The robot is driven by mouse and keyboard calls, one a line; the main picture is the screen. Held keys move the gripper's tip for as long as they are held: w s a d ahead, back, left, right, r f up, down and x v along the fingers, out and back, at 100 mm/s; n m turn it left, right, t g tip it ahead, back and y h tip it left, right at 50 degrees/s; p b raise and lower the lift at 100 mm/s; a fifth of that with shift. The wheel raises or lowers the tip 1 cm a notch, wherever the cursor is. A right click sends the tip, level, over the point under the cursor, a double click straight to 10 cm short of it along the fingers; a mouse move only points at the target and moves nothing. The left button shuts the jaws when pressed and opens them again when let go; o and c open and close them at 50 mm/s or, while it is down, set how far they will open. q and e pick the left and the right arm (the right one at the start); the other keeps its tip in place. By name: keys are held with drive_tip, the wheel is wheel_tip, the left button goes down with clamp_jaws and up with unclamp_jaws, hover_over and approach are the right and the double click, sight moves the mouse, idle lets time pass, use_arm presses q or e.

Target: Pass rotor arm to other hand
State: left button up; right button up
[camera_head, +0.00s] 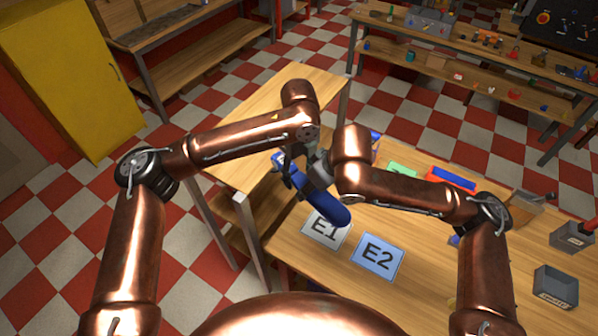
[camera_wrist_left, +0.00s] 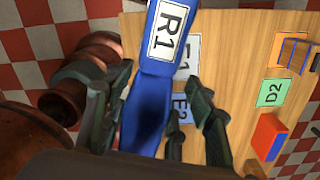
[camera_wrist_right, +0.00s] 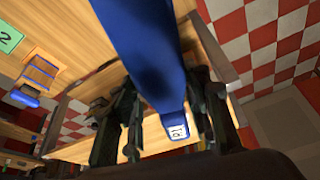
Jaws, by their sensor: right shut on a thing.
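The blue rotor arm (camera_head: 322,205) hangs slanted above the table between my two hands. It also shows in the left wrist view (camera_wrist_left: 160,65), with a white R1 label, and in the right wrist view (camera_wrist_right: 145,45). My right gripper (camera_wrist_right: 165,105) is shut on it. My left gripper (camera_head: 312,176) is at the rotor arm too, with its fingers on either side of the blue body in the left wrist view; they look open around it. The hands overlap in the head view, so the finger contacts are partly hidden.
Below lie the white E1 card (camera_head: 326,229) and the blue E2 card (camera_head: 377,259) on the wooden table (camera_head: 310,262). A green card (camera_head: 400,169) and a red-and-blue block (camera_head: 452,179) are behind my right arm. Grey bins (camera_head: 556,287) stand at right.

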use_arm(q)
drive_tip(key=shift+d, duration=0.1)
drive_tip(key=c, duration=1.3)
use_arm(e)
drive_tip(key=shift+s+a+r, duration=0.1)
drive_tip(key=shift+s+a, duration=0.05)
drive_tip(key=shift+a, duration=0.05)
use_arm(q)
drive_tip(key=shift+r, duration=0.1)
clamp_jaws()
use_arm(e)
drive_tip(key=o, duration=1.5)
drive_tip(key=shift+d, duration=0.15)
